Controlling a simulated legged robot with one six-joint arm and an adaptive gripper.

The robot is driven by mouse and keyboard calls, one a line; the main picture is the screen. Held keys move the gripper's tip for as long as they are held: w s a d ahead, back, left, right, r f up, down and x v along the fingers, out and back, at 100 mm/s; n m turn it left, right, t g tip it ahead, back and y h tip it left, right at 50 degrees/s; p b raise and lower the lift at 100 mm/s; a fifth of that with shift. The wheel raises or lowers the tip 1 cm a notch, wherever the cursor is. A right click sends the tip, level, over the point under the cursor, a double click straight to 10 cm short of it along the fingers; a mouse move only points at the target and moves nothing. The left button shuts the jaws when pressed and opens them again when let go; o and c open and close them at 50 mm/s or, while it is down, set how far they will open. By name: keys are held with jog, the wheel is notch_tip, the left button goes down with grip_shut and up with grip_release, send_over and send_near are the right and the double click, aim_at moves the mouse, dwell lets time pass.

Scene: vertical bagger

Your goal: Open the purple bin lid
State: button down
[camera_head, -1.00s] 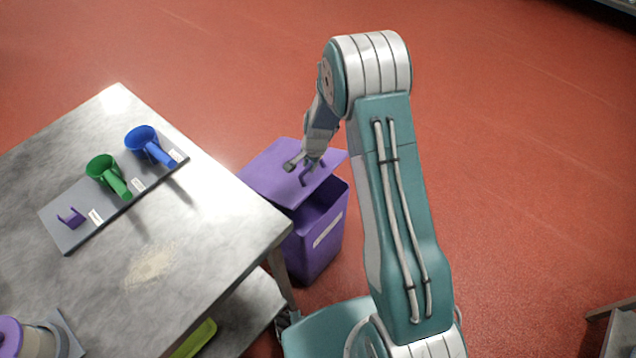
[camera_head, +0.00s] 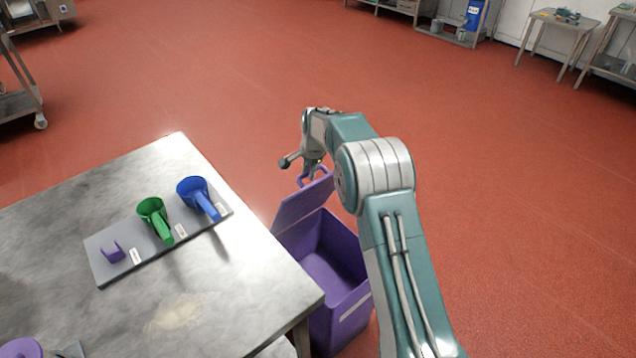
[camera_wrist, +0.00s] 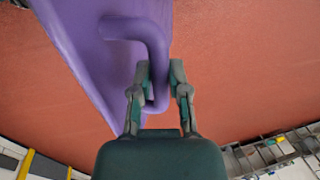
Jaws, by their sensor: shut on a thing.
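The purple bin (camera_head: 345,292) stands on the floor beside the table's right edge, and its empty-looking inside shows. The purple lid handle (camera_head: 301,178) is at the raised edge. My gripper (camera_head: 314,172) is at the handle, above the bin. In the wrist view the fingers of my gripper (camera_wrist: 160,75) are shut on the purple handle (camera_wrist: 150,38), with the lid (camera_wrist: 85,45) behind and to the left.
A steel table (camera_head: 215,270) stands left of the bin. On it a grey board (camera_head: 100,268) holds a blue scoop (camera_head: 197,192), a green scoop (camera_head: 154,215) and a purple piece (camera_head: 112,251). Open red floor lies beyond and to the right.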

jog(key=shift+w+a+r, duration=0.15)
jog(key=shift+w+a, duration=0.65)
jog(key=shift+w, duration=0.15)
jog(key=shift+w+a+r, duration=0.1)
jog(key=shift+w+a, duration=0.65)
jog(key=shift+w, duration=0.15)
jog(key=c, duration=0.7)
grip_release()
jog(key=shift+o, duration=0.5)
jog(key=shift+a+r, duration=0.1)
jog(key=shift+w, duration=0.1)
jog(key=shift+r, duration=0.15)
notch_tip(320, 180, up, 11)
jog(key=s+d, duration=0.1)
jog(key=shift+s+d+r, duration=0.15)
jog(key=shift+s+r, duration=0.05)
jog(key=shift+s, duration=0.2)
